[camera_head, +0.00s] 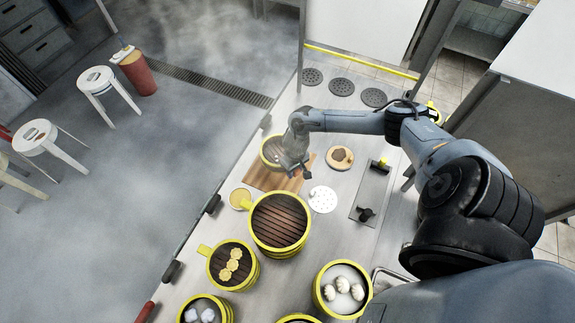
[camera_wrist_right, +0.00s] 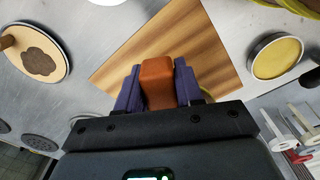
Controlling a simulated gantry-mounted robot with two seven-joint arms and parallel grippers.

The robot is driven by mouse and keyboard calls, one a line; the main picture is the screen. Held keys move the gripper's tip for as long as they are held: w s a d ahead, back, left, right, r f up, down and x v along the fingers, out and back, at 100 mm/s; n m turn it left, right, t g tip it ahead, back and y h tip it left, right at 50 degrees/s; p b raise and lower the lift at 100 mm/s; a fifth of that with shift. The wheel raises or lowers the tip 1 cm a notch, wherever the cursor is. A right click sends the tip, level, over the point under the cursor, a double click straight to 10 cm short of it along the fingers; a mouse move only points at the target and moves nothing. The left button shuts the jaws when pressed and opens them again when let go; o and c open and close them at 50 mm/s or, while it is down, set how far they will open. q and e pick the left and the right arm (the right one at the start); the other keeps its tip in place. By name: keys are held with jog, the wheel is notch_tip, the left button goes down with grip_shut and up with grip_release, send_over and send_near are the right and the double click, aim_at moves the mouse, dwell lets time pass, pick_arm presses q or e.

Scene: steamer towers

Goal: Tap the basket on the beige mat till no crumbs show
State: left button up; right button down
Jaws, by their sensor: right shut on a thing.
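My right gripper (camera_head: 295,168) is over the wooden board (camera_head: 265,177), its fingers (camera_wrist_right: 158,88) closed on an orange-brown block (camera_wrist_right: 157,82). A round basket with a yellow rim (camera_head: 266,151) shows just behind the gripper, partly hidden by it. A bit of yellow (camera_wrist_right: 207,95) peeks out beside the fingers in the wrist view; I cannot tell whether the block is the basket's handle. A round beige disc (camera_head: 340,157) with a brown patch lies right of the gripper; it also shows at the left of the wrist view (camera_wrist_right: 22,62). I cannot make out separate crumbs. My left gripper is not seen.
A large empty slatted basket (camera_head: 279,223) stands in front of the board. Baskets with yellow pieces (camera_head: 232,266) and white buns (camera_head: 343,290) stand nearer. A mustard dish (camera_head: 240,198), a white perforated disc (camera_head: 322,199) and a grey plate (camera_head: 371,190) with knobs lie around.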

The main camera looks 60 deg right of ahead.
dwell(0.4)
jog(key=shift+r+p, duration=0.15)
jog(key=shift+p, duration=0.35)
jog(key=shift+f, duration=0.3)
notch_tip(320, 180, down, 7)
jog(key=b, duration=0.4)
jog(key=shift+f, duration=0.15)
jog(key=shift+r+p, duration=0.75)
jog(key=shift+r, duration=0.05)
jog(key=shift+r+p, duration=0.5)
jog(key=shift+p, duration=0.2)
